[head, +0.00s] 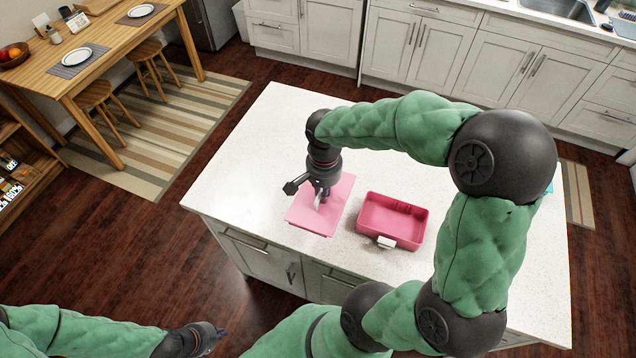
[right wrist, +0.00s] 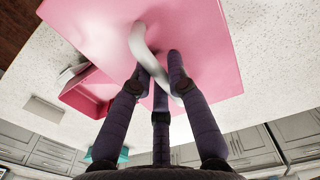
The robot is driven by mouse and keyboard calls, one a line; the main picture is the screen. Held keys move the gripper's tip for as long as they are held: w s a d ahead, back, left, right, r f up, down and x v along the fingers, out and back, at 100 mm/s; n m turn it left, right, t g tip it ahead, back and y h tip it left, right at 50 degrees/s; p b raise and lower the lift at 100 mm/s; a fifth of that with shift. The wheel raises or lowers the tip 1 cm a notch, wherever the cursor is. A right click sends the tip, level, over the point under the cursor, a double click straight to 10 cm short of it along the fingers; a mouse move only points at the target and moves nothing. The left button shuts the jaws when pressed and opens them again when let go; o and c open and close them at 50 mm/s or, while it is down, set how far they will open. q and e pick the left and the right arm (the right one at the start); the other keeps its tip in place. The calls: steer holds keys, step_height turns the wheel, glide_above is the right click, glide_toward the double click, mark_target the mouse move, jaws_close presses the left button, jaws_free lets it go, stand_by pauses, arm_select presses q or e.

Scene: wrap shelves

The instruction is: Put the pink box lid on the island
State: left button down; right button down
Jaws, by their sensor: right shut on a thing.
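The pink box lid (head: 337,207) is flat, with a pale curved handle (right wrist: 150,55). It is over the white-topped island (head: 262,150), left of the open pink box (head: 397,220). I cannot tell whether it touches the top or hangs just above it. My right gripper (head: 320,196) points down and is shut on the handle. In the right wrist view the fingers (right wrist: 162,75) close around the handle, with the lid's pink face (right wrist: 210,45) behind. My left gripper (head: 218,334) is low at the left, away from the island; its fingers are too small to read.
The box has a white tab (head: 387,242) on its front. A teal thing (right wrist: 105,153) is partly seen near the island's right side. Clear island top lies behind and left of the lid. A dining table (head: 100,45) with stools stands at the back left.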

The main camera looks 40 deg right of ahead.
steer(key=w, duration=0.1)
steer(key=w+d+f, duration=0.1)
steer(key=w, duration=0.1)
steer(key=w+f, duration=0.1)
steer(key=w, duration=0.1)
steer(key=shift+d+f, duration=0.25)
steer(key=shift+d, duration=0.1)
steer(key=w+f, duration=0.1)
steer(key=w+d+f, duration=0.1)
steer(key=w+f, duration=0.1)
steer(key=w+f+b, duration=0.1)
steer(key=f, duration=0.1)
steer(key=shift+w+d+f, duration=0.2)
steer(key=shift+d, duration=0.15)
steer(key=shift+w+f, duration=0.1)
steer(key=shift+f, duration=0.05)
steer(key=shift+w+d+f+b, duration=0.15)
steer(key=shift+f+b, duration=0.15)
steer(key=shift+f, duration=1.3)
steer(key=shift+f, duration=0.1)
steer(key=shift+f, duration=0.15)
steer(key=c, duration=1.2)
jaws_free()
